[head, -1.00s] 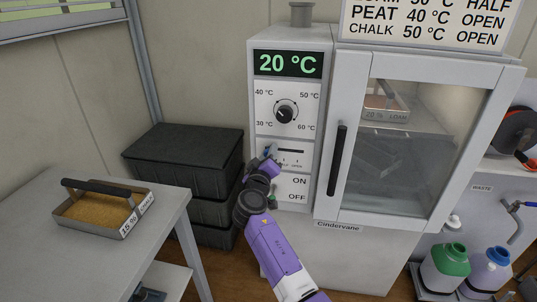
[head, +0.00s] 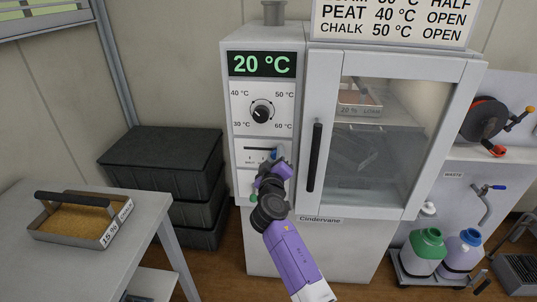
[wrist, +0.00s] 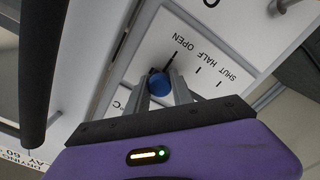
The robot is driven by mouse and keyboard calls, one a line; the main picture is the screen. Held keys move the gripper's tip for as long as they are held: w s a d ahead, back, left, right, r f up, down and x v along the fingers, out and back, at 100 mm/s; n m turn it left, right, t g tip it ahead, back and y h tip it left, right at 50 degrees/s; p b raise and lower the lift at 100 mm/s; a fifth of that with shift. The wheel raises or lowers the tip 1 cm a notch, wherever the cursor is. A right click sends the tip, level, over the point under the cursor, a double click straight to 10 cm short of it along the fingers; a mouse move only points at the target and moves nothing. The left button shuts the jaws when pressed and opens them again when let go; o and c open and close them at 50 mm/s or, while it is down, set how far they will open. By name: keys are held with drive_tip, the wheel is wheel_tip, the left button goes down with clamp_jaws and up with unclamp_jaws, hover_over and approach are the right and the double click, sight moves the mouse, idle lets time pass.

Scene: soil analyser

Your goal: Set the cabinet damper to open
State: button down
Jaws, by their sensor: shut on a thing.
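The damper slider sits in a white panel (head: 247,164) on the front of the grey cabinet, below the temperature dial. Its slot (head: 257,149) runs sideways, with marks for SHUT, HALF and OPEN beside it. The blue slider knob (head: 275,154) is at the right end of the slot in the head view. In the wrist view the blue knob (wrist: 160,83) is beside the OPEN mark, away from SHUT. My gripper (wrist: 160,87) is shut on this knob, one grey finger on each side. My purple wrist hides part of the panel in the head view.
The temperature dial (head: 262,111) is above, under a display (head: 262,65) reading 20 °C. The cabinet's glass door is closed, its black handle (head: 315,157) just right of my gripper. Black crates (head: 165,160) and a table holding a tray (head: 38,230) stand left.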

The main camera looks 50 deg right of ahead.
drive_tip(key=shift+s+d+f, duration=0.1)
drive_tip(key=shift+s+d, duration=0.05)
drive_tip(key=c, duration=1.1)
unclamp_jaws()
drive_tip(key=shift+s+a, duration=0.15)
drive_tip(key=shift+a, duration=0.15)
drive_tip(key=v, duration=0.7)
drive_tip(key=shift+s, duration=0.1)
